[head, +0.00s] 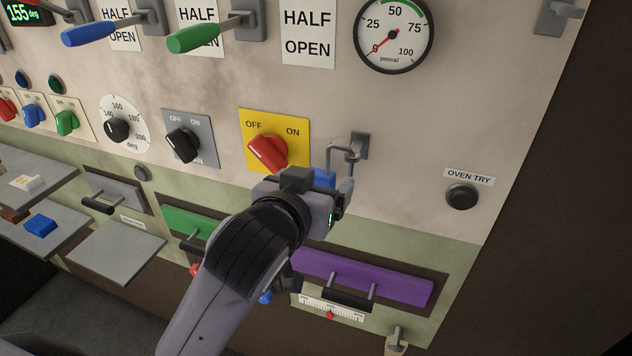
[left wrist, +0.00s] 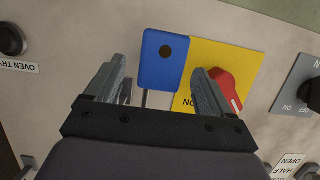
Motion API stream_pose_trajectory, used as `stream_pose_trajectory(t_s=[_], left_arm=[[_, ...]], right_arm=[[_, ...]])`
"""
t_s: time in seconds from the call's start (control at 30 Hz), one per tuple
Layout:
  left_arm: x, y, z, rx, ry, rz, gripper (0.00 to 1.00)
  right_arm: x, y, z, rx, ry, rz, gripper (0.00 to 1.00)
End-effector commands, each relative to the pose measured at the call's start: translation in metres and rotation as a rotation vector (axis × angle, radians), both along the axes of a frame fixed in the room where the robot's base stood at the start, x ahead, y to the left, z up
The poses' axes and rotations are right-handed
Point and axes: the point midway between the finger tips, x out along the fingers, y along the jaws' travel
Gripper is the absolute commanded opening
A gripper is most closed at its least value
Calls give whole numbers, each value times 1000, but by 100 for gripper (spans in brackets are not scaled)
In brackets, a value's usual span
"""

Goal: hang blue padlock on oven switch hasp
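The blue padlock (head: 324,178) is partly hidden behind my left gripper (head: 322,190) in the head view. In the left wrist view the padlock's blue body (left wrist: 165,60) shows between the fingers, with a gap on each side. Its grey shackle (left wrist: 160,98) runs from the body toward the gripper's base. My left gripper (left wrist: 158,88) is open around it. In the head view the shackle appears to hang at the hasp (head: 359,145), right of the yellow oven switch plate (head: 288,127); whether it passes through is unclear. The red knob (head: 267,152) points toward OFF. My right gripper is out of view.
A purple drawer front (head: 400,285) with a black handle lies below. A gauge (head: 394,32) and lever handles (head: 205,34) are above. The OVEN TRY button (head: 462,195) is at the right. Grey shelves (head: 115,252) stick out at the left.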

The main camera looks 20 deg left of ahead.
Motion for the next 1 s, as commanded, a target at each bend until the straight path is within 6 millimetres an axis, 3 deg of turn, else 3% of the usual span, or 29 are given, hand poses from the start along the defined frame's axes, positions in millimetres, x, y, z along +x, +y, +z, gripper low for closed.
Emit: stream_pose_trajectory(t_s=[0.33,0.6,0.8,1.0], left_arm=[[-8,0,2,0,2,-1,83],[-50,1,15,-5,1,-2,83],[-59,3,22,2,5,3,83],[-67,2,22,1,2,1,83]], right_arm=[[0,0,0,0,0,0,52],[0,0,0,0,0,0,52],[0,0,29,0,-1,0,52],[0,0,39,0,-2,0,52]])
